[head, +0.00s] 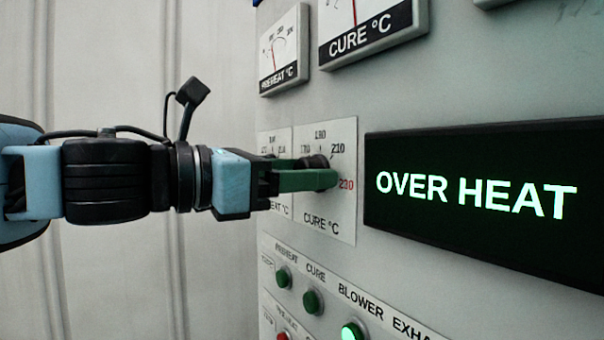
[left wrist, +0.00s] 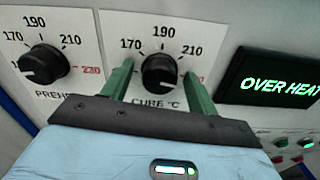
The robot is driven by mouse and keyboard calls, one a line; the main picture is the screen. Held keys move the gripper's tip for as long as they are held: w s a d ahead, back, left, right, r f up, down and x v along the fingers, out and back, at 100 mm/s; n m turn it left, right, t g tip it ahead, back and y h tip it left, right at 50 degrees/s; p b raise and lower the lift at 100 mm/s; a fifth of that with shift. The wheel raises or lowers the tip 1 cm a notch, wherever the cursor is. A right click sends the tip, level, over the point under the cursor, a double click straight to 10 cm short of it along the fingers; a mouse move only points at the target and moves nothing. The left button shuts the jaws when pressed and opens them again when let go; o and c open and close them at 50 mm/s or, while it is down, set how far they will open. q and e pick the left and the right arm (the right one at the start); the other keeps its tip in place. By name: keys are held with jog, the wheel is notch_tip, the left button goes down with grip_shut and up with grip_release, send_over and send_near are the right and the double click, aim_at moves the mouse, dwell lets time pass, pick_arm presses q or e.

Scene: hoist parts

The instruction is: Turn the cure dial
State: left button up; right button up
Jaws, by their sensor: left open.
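The black cure dial (left wrist: 160,73) sits on a white plate labelled CURE °C, with a scale that includes 170, 190 and 210 and a red mark at the high end. In the head view the dial (head: 318,161) is partly hidden by my left gripper (head: 322,173). The gripper has green fingers and reaches the panel from the left. In the left wrist view its open fingers stand on either side of the dial, with a gap visible at each side. I cannot make out the dial's exact setting. My right gripper is not in view.
The preheat dial (left wrist: 44,65) is close to the left of the cure dial. A dark display (head: 470,190) at the right reads OVER HEAT. Gauges (head: 372,28) are above. Buttons are below, with the blower button (head: 352,331) lit green.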

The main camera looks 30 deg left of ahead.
pick_arm(q)
jog(key=shift+s, duration=0.15)
jog(key=shift+c, duration=1.3)
jog(key=c, duration=0.7)
jog(key=shift+c, duration=0.2)
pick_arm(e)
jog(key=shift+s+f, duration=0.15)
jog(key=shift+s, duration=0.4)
